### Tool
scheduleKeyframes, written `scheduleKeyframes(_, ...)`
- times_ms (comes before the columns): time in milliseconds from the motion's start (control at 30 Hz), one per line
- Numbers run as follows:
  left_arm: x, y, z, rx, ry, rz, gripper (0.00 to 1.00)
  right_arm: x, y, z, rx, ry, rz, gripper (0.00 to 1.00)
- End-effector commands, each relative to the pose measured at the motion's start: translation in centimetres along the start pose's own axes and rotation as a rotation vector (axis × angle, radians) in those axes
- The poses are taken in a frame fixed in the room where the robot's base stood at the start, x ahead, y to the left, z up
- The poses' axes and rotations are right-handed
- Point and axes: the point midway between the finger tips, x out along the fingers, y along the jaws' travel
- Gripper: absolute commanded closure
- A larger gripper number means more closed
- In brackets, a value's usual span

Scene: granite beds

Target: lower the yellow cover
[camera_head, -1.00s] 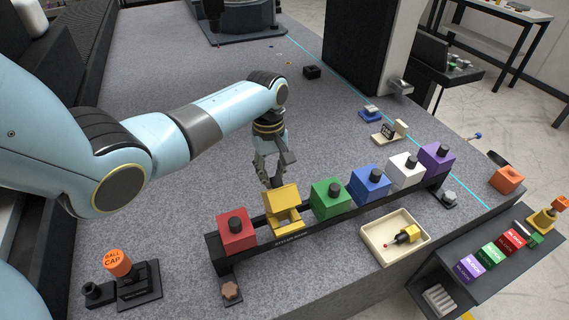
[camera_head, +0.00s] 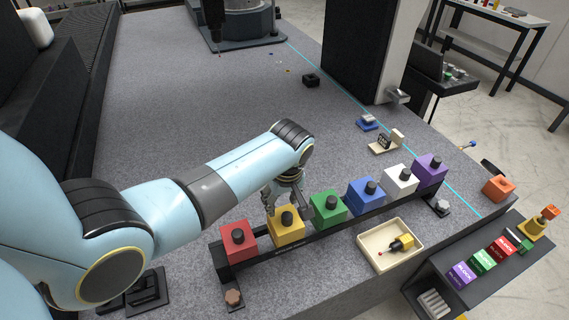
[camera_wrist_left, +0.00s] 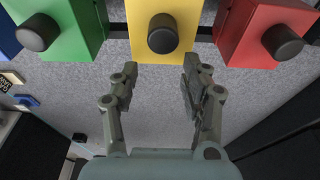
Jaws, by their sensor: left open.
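The yellow cover (camera_head: 285,229) is down level on the black rack, between the red block and the green block, with its black knob (camera_head: 287,211) on top. In the left wrist view the yellow cover (camera_wrist_left: 162,52) and its knob (camera_wrist_left: 162,33) are at the top middle. My left gripper (camera_head: 286,207) is just behind the yellow cover; its jaws (camera_wrist_left: 155,82) are open and empty, with the fingertips near the cover's lower edge in the wrist view. I cannot tell whether they touch it. My right gripper is not in view.
The rack (camera_head: 277,250) also holds a red block (camera_head: 238,241), a green block (camera_head: 326,209), a blue one (camera_head: 364,197), a white one (camera_head: 399,180) and a purple one (camera_head: 431,170). A cream tray (camera_head: 392,264) with a yellow-ended tool lies in front.

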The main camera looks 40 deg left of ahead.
Motion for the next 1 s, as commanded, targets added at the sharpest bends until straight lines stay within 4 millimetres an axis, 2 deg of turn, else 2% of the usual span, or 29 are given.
scheduleKeyframes(233,-0.4,0.0,0.0,0.001,0.001,0.000,0.54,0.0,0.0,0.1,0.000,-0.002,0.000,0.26)
scheduleKeyframes(500,-3.9,0.0,0.0,0.001,0.001,0.000,0.54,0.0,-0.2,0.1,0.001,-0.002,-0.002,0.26)
scheduleKeyframes(700,-5.7,-0.1,0.0,0.002,0.000,-0.003,0.54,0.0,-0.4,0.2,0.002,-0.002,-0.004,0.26)
scheduleKeyframes(1000,-6.0,-0.1,0.0,0.001,0.000,-0.003,0.54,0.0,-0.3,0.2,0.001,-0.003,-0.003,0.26)
